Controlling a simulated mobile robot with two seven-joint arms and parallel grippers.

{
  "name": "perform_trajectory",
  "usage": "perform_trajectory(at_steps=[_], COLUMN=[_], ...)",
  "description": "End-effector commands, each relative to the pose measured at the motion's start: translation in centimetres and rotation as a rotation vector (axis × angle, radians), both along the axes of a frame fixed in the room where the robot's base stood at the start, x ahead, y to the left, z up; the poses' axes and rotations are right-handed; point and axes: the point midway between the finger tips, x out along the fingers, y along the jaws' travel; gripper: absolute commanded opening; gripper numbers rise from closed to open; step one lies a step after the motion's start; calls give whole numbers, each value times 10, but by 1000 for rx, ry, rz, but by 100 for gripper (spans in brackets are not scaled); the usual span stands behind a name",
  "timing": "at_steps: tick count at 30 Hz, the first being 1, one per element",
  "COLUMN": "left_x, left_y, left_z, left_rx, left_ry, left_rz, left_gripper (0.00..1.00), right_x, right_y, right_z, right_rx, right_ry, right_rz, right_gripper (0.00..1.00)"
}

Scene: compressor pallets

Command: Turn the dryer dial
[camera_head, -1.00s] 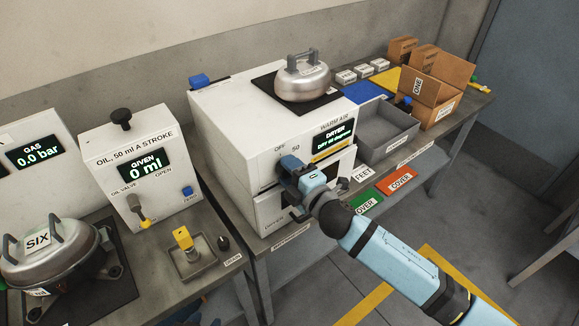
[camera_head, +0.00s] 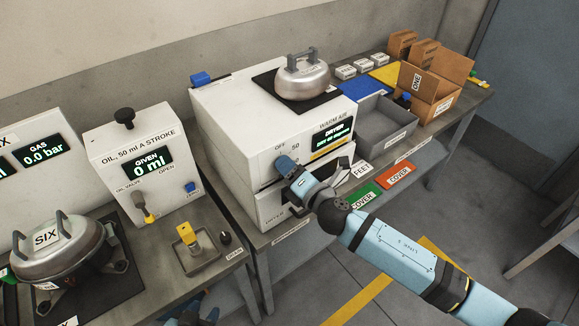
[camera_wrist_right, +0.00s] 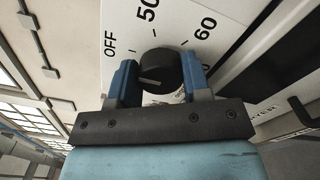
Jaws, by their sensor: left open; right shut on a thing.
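The dryer (camera_head: 235,125) is a white box with a lit display (camera_head: 326,141) and a scale marked OFF and 50. In the right wrist view its round black dial (camera_wrist_right: 160,70) shows a pale pointer line towards lower left. My right gripper (camera_head: 285,163) is at the dryer's front, hiding the dial in the head view. In the right wrist view my right gripper (camera_wrist_right: 157,75) is shut on the dial, one blue finger on each side. OFF, 50 and 60 are printed around it.
A silver compressor top (camera_head: 302,76) stands on the dryer. A grey tray (camera_head: 385,128) and cardboard box (camera_head: 432,86) are to its right. The oil unit (camera_head: 130,158) and a silver compressor marked SIX (camera_head: 62,250) are to the left. Floor in front is clear.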

Motion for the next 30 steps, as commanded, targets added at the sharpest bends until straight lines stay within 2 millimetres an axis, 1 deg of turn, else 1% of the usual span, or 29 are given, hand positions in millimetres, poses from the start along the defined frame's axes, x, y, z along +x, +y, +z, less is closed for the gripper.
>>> perform_trajectory(at_steps=[14, 15, 17, 18, 26, 30], left_x=[0, -1, -1, -1, -1, -1], left_y=[0, 0, 0, 0, 0, -1], left_z=[0, 0, 0, 0, -1, -3], left_rx=[-1, -1, 0, 0, -1, -1], left_ry=[1, 1, 2, 2, 2, 2], left_rz=[1, 1, 1, 1, 0, 0], left_gripper=[43, 43, 43, 43, 43, 43], right_x=[0, 0, 0, 0, -1, -10], right_y=[0, 0, 0, 0, -1, -8], right_z=[0, 0, 0, 0, 0, -2], right_rx=[-12, -13, -12, -12, -11, -12], right_ry=[-9, -8, -8, -8, -8, -6], right_rz=[0, -1, -1, -1, 0, -1], right_gripper=[20, 53, 67, 70, 70, 70])
